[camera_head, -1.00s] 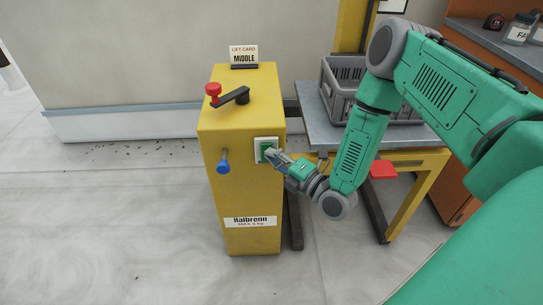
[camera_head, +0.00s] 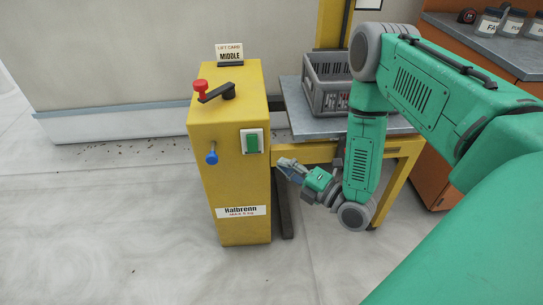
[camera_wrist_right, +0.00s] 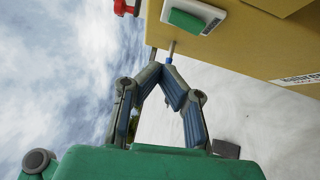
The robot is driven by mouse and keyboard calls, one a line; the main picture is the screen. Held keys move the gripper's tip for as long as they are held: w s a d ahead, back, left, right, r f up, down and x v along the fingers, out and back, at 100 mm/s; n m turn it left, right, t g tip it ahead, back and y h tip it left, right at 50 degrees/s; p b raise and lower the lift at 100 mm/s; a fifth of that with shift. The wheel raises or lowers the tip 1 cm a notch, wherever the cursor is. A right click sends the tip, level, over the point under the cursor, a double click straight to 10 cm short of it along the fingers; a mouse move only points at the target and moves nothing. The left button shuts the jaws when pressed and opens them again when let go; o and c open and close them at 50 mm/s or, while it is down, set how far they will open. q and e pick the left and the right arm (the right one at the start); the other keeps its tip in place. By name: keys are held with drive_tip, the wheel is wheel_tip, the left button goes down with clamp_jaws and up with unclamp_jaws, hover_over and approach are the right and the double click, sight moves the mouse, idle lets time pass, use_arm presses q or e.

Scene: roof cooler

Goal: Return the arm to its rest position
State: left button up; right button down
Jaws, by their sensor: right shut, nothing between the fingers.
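My right gripper (camera_head: 284,166) is shut and empty, just right of the yellow control box (camera_head: 232,170) and apart from it in the head view. In the right wrist view its fingertips (camera_wrist_right: 162,68) meet in a point. My green right arm reaches in from the right, bent downward at the elbow. The green rocker switch (camera_head: 252,142) on the box's front face is uncovered, and it also shows in the right wrist view (camera_wrist_right: 187,21). My left gripper is not in view.
The box carries a red button (camera_head: 200,88), a black lever (camera_head: 216,93), a blue-tipped knob (camera_head: 211,157) and a "MIDDLE" card (camera_head: 230,54). A grey crate (camera_head: 325,92) sits on the lift table (camera_head: 300,118) behind my arm. An orange cabinet with jars stands right.

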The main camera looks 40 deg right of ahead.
drive_tip(key=shift+s+a+r, duration=0.15)
drive_tip(key=shift+s+r, duration=0.05)
drive_tip(key=shift+s, duration=0.55)
drive_tip(key=shift+d+f, duration=0.1)
drive_tip(key=shift+d, duration=0.15)
drive_tip(key=s+a+f+m+g+h, duration=0.1)
drive_tip(key=s+a+f+m+g, duration=0.4)
drive_tip(key=a+f+m+g, duration=0.35)
drive_tip(key=s+f+m+g+h, duration=0.1)
drive_tip(key=s+m+g+h, duration=0.1)
drive_tip(key=s+m+g, duration=0.2)
drive_tip(key=s+d+f+m+g+h, duration=0.1)
drive_tip(key=s+m+g, duration=0.4)
drive_tip(key=s, duration=0.8)
drive_tip(key=f+m+p, duration=0.1)
drive_tip(key=m, duration=0.2)
drive_tip(key=shift+s+h, duration=0.25)
drive_tip(key=shift+h, duration=0.15)
drive_tip(key=shift+d+m, duration=0.15)
drive_tip(key=shift+m, duration=0.1)
